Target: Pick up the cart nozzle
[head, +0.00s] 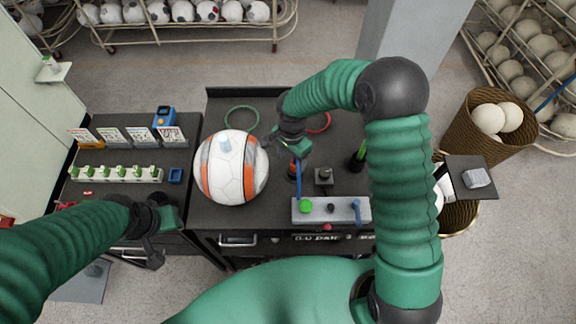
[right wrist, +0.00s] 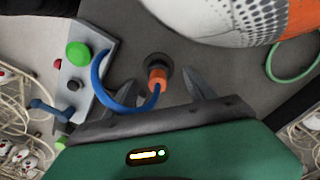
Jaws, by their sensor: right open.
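The cart nozzle (right wrist: 158,78) shows in the right wrist view as an orange collar with a blue hose looping left from it, seated in a dark round holder on the cart top. In the head view its orange part (head: 292,170) is partly hidden below my right gripper (head: 294,158). My right gripper is open. In the right wrist view its dark fingers (right wrist: 155,82) stand apart on either side of the nozzle, with gaps showing. My left gripper (head: 148,250) is low at the left, away from the nozzle, and its finger opening is unclear.
A large white, grey and orange ball (head: 230,172) sits on the cart close left of the nozzle. A grey control box (head: 332,211) with a green button stands in front. A green ring (head: 242,121) lies behind. A basket of balls (head: 470,135) stands at the right.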

